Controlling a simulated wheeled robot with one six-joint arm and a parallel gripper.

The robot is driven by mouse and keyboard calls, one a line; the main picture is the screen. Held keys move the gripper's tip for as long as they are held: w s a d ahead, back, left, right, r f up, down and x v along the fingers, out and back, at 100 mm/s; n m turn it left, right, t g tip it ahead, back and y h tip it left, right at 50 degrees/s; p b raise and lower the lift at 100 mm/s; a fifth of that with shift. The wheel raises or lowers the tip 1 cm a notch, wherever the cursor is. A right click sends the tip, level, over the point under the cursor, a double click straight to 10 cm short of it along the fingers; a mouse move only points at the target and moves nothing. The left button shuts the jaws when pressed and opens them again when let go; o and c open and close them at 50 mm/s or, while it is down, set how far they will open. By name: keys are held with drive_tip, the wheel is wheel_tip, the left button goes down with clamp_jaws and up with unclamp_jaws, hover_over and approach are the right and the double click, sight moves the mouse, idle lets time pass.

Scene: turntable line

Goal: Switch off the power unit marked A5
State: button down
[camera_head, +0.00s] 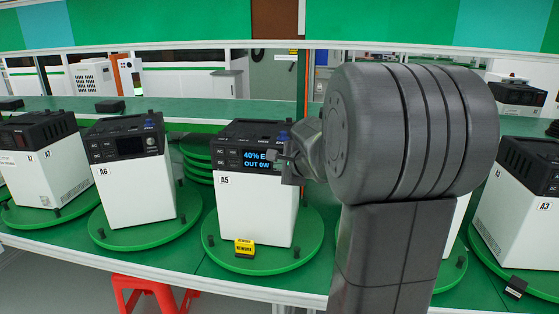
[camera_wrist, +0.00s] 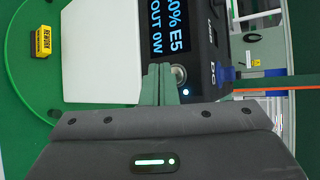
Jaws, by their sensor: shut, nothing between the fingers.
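The power unit marked A5 (camera_head: 254,210) stands upright on a round green turntable (camera_head: 300,255) in the head view. Its display (camera_head: 262,160) is lit and reads 40% E and OUT 0W. In the wrist view the unit (camera_wrist: 105,50) appears turned sideways. There its display (camera_wrist: 168,32) is lit, and a round silver button (camera_wrist: 180,75) has a small blue-white light beside it. My gripper (camera_head: 280,157) is shut and empty at the right side of the display. In the wrist view its fingertips (camera_wrist: 158,72) are right beside the button; I cannot tell whether they touch it.
A yellow REWORK block (camera_head: 244,248) lies on the turntable in front of A5. Unit A6 (camera_head: 138,187) stands to the left and unit A3 (camera_head: 520,205) to the right, each on a turntable. My arm hides the unit between. A red stool (camera_head: 150,290) is below the bench edge.

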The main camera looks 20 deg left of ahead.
drive_tip(key=shift+w, duration=0.15)
drive_tip(key=shift+w+a, duration=0.1)
drive_tip(key=shift+w, duration=0.15)
drive_tip(key=shift+w+a, duration=0.1)
drive_tip(key=shift+w, duration=0.25)
idle(0.5)
idle(0.3)
drive_tip(key=shift+s+d, duration=0.2)
drive_tip(key=shift+s, duration=0.55)
drive_tip(key=shift+s+d, duration=0.2)
drive_tip(key=shift+s, duration=0.6)
drive_tip(key=shift+s+d, duration=0.2)
drive_tip(key=shift+s, duration=0.65)
drive_tip(key=shift+s+d, duration=0.2)
drive_tip(key=shift+s, duration=0.6)
drive_tip(key=shift+w, duration=0.1)
